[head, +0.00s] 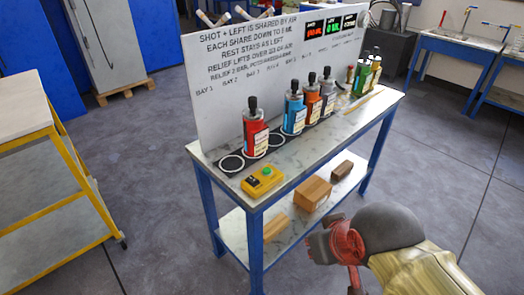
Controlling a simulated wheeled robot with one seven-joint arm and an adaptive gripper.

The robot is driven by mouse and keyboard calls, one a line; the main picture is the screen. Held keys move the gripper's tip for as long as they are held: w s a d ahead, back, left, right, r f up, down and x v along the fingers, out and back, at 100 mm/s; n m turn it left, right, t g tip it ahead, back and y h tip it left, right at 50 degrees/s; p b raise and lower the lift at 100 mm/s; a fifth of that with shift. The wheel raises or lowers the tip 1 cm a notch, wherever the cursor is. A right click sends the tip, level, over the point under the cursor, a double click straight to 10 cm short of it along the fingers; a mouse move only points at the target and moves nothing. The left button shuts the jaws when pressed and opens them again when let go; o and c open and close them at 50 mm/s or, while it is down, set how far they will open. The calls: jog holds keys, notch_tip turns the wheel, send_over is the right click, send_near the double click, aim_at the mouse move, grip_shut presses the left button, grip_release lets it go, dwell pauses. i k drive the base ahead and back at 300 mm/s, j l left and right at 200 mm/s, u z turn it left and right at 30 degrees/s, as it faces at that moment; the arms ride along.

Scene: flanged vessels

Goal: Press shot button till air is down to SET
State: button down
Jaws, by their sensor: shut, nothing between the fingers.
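A yellow box (262,180) with a green button (265,171) on top lies near the front left of the bench top. A dark display panel (333,29) with red and green digits is on the white board (262,85); its labels and values are too small to read surely. A red bottle (255,135), a blue bottle (293,110) and several others with black tops stand in a row before the board. My arm shows at the lower right, apart from the bench.
The bench (215,160) has blue legs and a lower shelf with cardboard boxes (312,193). Empty white rings (232,163) mark the dark strip at the row's left end. A yellow-framed cart (75,190) stands left. Floor between cart and bench is clear.

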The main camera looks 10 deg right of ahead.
aim_at(266, 171)
jog(key=k+l, duration=0.1)
jog(key=l, duration=4.05)
